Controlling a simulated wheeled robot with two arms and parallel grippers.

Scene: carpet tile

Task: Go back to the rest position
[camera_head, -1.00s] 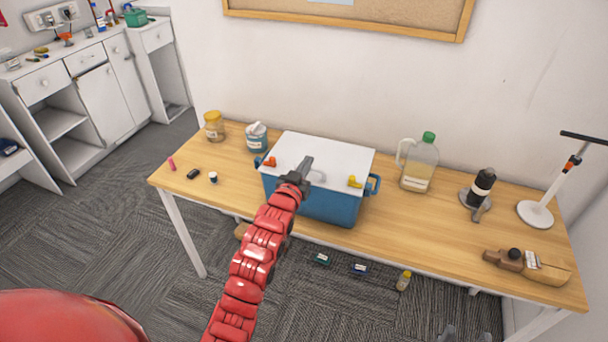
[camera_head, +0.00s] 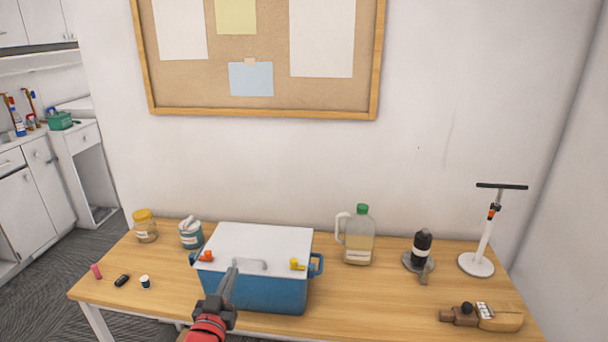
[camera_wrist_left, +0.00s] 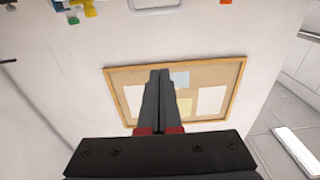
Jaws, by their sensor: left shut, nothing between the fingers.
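My left gripper (camera_head: 229,285) is in front of the blue cooler (camera_head: 265,290) with the white lid (camera_head: 280,240) in the head view. It is shut and empty, its fingers pointing up across the cooler's front left part. In the left wrist view the two dark fingers (camera_wrist_left: 160,85) lie together, with the wall and a cork board (camera_wrist_left: 215,75) beyond them. I cannot tell from these views whether the fingertips touch the cooler. My right gripper is out of view.
The table is bare between cooler and plane.

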